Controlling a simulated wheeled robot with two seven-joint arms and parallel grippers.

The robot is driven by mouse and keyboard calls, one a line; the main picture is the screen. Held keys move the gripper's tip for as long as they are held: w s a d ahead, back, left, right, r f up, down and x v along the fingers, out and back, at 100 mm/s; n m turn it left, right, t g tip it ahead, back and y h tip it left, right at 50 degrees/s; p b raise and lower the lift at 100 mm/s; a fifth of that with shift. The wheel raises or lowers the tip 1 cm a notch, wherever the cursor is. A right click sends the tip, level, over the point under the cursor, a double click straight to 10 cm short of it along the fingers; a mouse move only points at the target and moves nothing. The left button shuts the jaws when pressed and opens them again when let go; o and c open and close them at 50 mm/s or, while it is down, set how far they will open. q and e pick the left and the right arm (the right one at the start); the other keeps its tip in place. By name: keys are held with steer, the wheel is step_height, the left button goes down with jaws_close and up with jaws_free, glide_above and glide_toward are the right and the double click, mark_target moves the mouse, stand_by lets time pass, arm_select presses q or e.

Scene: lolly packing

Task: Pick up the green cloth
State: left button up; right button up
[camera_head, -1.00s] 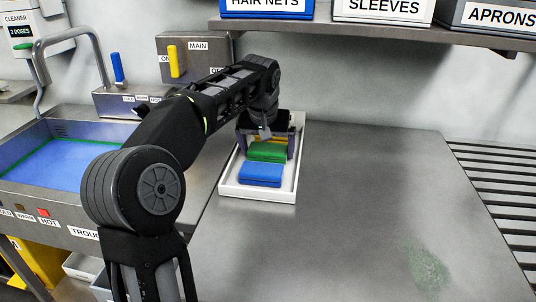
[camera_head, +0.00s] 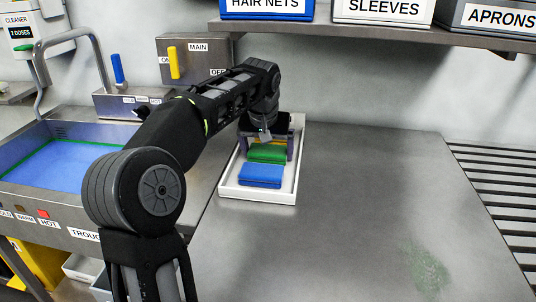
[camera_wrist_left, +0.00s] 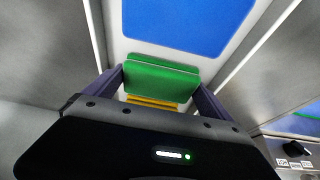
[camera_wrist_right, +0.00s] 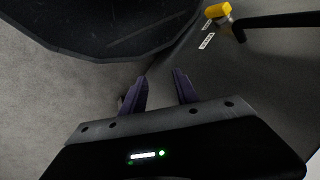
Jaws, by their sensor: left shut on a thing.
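The green cloth (camera_head: 267,152) is a folded pad in the white tray, between the blue cloth and a yellow one. My left gripper (camera_head: 266,149) reaches down over it from behind, with one finger at each side. In the left wrist view the fingers are shut on the green cloth (camera_wrist_left: 160,80), which spans the gap between them. I cannot tell whether it is clear of the tray floor. My right gripper (camera_wrist_right: 159,76) shows only in its own wrist view, with its fingers apart and nothing between them.
The white tray (camera_head: 257,195) holds the blue cloth (camera_head: 261,175) in front and the yellow cloth (camera_wrist_left: 152,102) behind, mostly hidden. The steel bench (camera_head: 340,220) right of the tray is clear except for a green smear (camera_head: 428,270). A shelf (camera_head: 380,36) with bins hangs above.

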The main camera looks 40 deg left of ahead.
arm_select(q)
steer(key=c, duration=0.4)
steer(key=shift+r, duration=0.15)
